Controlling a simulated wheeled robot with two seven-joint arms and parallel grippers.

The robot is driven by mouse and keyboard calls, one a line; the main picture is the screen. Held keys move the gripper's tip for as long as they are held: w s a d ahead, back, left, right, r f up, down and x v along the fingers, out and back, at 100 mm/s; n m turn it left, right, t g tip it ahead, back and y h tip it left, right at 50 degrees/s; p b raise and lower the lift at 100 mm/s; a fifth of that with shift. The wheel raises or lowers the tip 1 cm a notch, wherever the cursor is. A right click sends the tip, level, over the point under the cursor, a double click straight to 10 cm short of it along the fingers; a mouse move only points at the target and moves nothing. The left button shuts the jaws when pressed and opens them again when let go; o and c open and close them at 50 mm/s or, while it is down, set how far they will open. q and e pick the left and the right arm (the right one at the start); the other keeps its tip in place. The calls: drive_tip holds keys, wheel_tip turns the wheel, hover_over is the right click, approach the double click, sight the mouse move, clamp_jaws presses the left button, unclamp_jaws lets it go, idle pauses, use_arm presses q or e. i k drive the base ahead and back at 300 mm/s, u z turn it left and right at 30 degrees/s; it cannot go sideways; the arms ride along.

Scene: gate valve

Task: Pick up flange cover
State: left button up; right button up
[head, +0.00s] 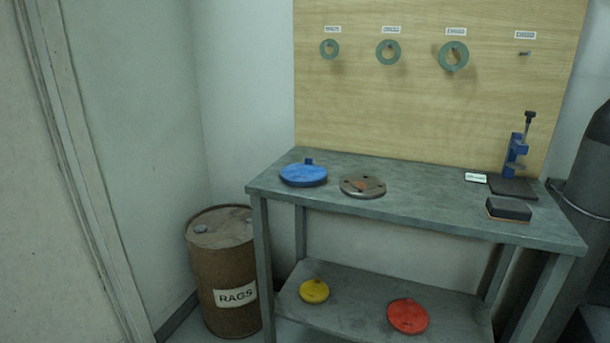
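Several disc-shaped pieces show in the head view, and I cannot tell for sure which is the flange cover. A blue round cover (303,176) with a small upright tab lies on the left part of the bench top. Beside it on the right, apart from it, lies a grey-brown metal disc (362,186) with holes around its rim. A yellow disc (314,291) and a larger red disc (408,316) lie on the lower shelf. Neither of my grippers is in view.
The workbench (430,207) also holds a blue press (516,155), a dark block (508,209) and a small label (475,177) at right. Green rings (453,56) hang on the wooden board (400,110). A rags drum (225,265) stands left. The bench's middle is clear.

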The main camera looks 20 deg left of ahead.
sight(306, 173)
drive_tip(key=u, duration=1.85)
drive_tip(key=i, duration=1.65)
drive_tip(key=z, duration=2.3)
